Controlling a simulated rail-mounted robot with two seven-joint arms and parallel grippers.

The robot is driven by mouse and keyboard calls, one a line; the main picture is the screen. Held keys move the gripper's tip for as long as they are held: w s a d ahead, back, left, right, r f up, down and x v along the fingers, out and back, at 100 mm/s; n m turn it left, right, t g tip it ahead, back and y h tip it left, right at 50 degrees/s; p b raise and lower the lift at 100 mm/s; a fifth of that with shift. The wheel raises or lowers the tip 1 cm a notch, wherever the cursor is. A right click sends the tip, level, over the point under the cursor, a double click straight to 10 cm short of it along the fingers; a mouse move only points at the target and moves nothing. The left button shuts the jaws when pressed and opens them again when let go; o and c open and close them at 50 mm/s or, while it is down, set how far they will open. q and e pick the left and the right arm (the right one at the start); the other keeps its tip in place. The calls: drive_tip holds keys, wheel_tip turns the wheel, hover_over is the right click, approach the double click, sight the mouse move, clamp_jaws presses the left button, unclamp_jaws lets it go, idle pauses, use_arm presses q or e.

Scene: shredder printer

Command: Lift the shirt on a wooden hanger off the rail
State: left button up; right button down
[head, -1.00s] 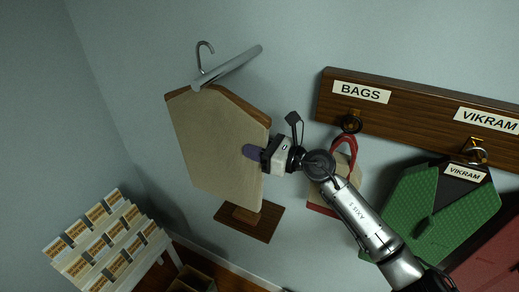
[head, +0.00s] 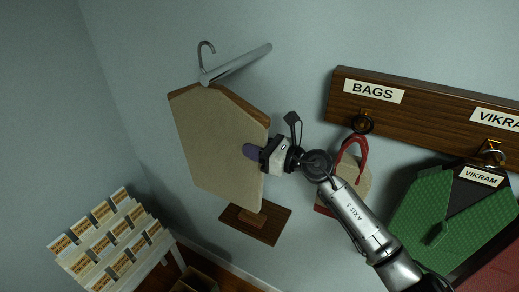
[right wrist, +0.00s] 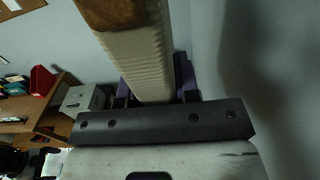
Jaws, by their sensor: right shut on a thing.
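The shirt (head: 218,145) is a flat beige panel hanging tilted in front of the wall, with the brown wooden hanger (head: 240,103) along its top edge. The grey metal rail (head: 238,63) slants just above it, and a curved metal hook (head: 206,47) rises by the rail's left end. I cannot tell whether the hook still bears on the rail. My right gripper (head: 254,152) is shut on the shirt's right edge. In the right wrist view, the shirt (right wrist: 142,60) sits between purple fingers (right wrist: 156,85), under the hanger's brown end (right wrist: 110,12). My left gripper is out of view.
A dark wooden board (head: 430,112) with labels and hooks is on the right, holding a red-handled bag (head: 350,178) and a green bag (head: 440,215). A brown wooden plate (head: 255,222) lies below the shirt. A card rack (head: 110,240) stands lower left.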

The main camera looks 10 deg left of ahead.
sight(218, 137)
drive_tip(key=a+f+b, duration=0.1)
drive_tip(key=w+a+b, duration=0.1)
drive_tip(key=a+b, duration=0.1)
drive_tip(key=shift+w+f, duration=0.1)
drive_tip(key=shift+f, duration=0.3)
idle(0.4)
